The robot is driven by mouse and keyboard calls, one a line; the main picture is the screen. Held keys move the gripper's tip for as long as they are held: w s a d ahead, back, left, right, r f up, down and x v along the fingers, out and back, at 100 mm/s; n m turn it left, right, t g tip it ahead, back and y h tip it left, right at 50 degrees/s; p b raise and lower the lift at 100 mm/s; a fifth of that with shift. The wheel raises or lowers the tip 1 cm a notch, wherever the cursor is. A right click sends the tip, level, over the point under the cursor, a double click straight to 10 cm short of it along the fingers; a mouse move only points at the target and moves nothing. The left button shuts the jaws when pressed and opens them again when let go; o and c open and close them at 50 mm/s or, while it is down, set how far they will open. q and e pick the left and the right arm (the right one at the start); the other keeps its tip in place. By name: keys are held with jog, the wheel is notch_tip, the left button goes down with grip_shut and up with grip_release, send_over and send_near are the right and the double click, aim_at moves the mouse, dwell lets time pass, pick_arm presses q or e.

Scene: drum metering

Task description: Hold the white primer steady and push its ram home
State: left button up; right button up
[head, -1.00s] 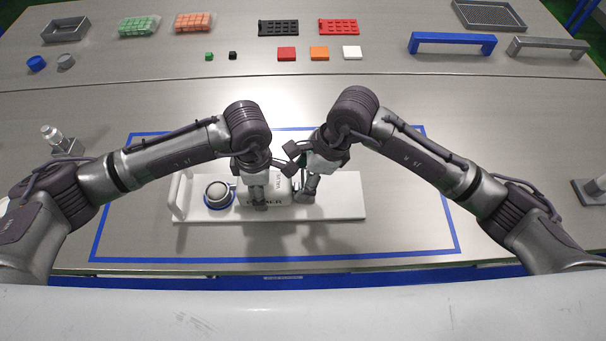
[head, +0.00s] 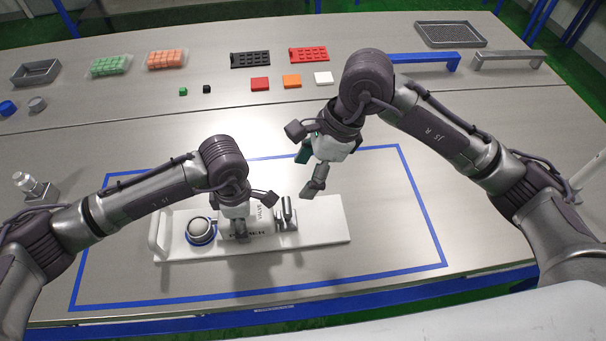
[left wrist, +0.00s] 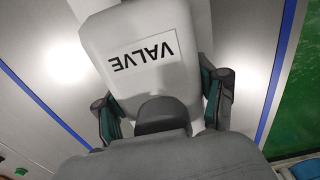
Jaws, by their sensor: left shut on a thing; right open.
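The white primer (head: 325,228) lies on the table inside a blue outline. Its plate carries a handle at the left, a round grey knob with a blue ring (head: 201,230), and an upright body. My left gripper (head: 238,228) is shut on the body, partly hiding it. In the left wrist view, the white body (left wrist: 150,35) with an upside-down VALVE label sits between the fingers. A grey upright metal part, apparently the ram (head: 286,211), stands right of the body. My right gripper (head: 309,178) is open and empty, above and apart from that part.
A blue tape outline (head: 420,200) surrounds the primer, with bare table to its right. Farther back are coloured blocks (head: 291,81), black and red racks (head: 250,59), crates and bar handles (head: 424,60).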

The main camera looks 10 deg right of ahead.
pick_arm(q)
jog(key=o, duration=1.9)
jog(key=shift+r, duration=0.1)
